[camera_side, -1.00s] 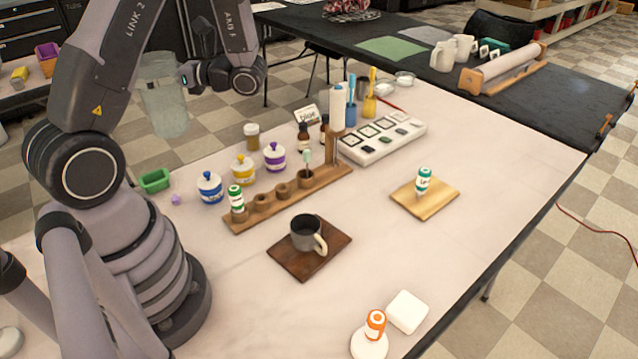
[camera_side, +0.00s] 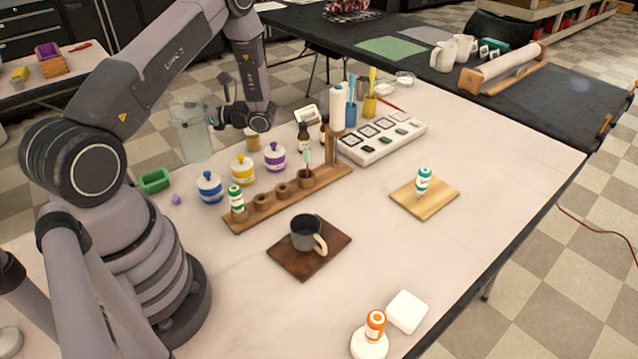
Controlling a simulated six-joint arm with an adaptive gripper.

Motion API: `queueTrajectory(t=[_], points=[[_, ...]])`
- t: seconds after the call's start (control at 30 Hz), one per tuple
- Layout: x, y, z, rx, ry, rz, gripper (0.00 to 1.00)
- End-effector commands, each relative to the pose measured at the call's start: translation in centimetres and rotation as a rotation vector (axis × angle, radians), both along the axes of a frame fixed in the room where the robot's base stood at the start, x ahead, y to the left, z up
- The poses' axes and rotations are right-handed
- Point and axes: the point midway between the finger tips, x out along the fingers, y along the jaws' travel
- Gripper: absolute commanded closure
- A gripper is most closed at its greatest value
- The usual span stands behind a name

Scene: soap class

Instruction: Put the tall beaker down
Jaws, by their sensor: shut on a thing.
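The tall beaker (camera_side: 190,132) is a clear, see-through vessel, upright at the back left of the white table. My gripper (camera_side: 216,121) is at its right side, near its upper part, and is shut on it. The beaker's base shows behind the blue-lidded and yellow-lidded jars. I cannot tell whether the base touches the table or hangs just above it.
Close by stand a green tray (camera_side: 155,181), a blue-lidded jar (camera_side: 209,188), a yellow-lidded jar (camera_side: 243,170) and a purple-lidded jar (camera_side: 275,157). A wooden rack (camera_side: 330,178) lies in front. A dark mug (camera_side: 305,233) is on a brown board.

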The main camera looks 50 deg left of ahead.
Motion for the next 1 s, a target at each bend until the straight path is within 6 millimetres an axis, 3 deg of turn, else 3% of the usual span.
queueTrajectory(t=[0.2, 0.37, 0.6, 0.97, 1.0], points=[[1.5, 2.0, -3.0, 0.001, 0.0, 0.001, 0.56], [2.0, 2.6, -3.9, 0.002, 0.001, 0.0, 0.56], [2.1, 2.7, -6.9, 0.001, 0.002, 0.0, 0.56], [2.1, 2.7, -7.2, 0.001, 0.0, 0.0, 0.56], [2.1, 2.7, -7.4, 0.0, 0.0, 0.0, 0.14]])
